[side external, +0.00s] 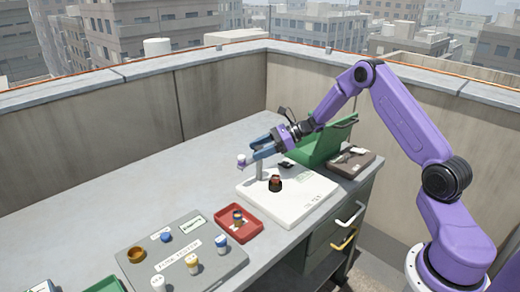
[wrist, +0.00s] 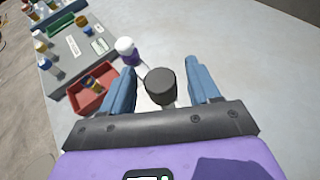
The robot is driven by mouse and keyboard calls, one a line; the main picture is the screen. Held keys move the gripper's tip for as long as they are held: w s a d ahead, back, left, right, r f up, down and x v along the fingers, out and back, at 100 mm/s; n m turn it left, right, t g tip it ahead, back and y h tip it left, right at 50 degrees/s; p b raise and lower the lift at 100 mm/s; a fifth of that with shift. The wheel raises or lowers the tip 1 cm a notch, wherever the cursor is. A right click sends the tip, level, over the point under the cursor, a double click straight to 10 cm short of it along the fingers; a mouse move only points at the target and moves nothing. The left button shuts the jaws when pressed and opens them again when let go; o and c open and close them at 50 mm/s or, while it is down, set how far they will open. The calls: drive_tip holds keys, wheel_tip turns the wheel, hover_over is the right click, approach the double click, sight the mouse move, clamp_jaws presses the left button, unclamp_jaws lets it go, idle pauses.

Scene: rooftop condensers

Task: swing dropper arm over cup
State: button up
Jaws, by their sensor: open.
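The dropper (side external: 242,160), a small white and purple vial, hangs out to the left of a grey post (side external: 261,170) on a white base (side external: 310,207). In the wrist view the dropper (wrist: 127,52) is just beyond my left finger. A small dark cup with a reddish-brown top (side external: 275,183) sits on the base, right of and below the dropper, not under it. My gripper (side external: 258,147) is open above the post. In the wrist view, its blue fingers (wrist: 158,66) stand either side of a dark round post top (wrist: 160,88), with gaps visible. The dropper arm is mostly hidden.
A red tray (side external: 259,232) with a small bottle lies at the base's front left. A grey board (side external: 222,262) with several small bottles is further left. A green lid or case (side external: 322,148) and a brown box (side external: 352,160) stand behind right. The back left table is clear.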

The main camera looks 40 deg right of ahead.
clamp_jaws()
drive_tip(key=shift+n+g, duration=0.3)
drive_tip(key=n+g+y, duration=0.2)
drive_tip(key=n+g, duration=0.1)
drive_tip(key=g, duration=0.1)
drive_tip(key=shift+n, duration=0.3)
drive_tip(key=shift+n+g, duration=2)
drive_tip(key=shift+g, duration=0.3)
drive_tip(key=shift+n+g, duration=0.5)
drive_tip(key=shift+g, duration=0.1)
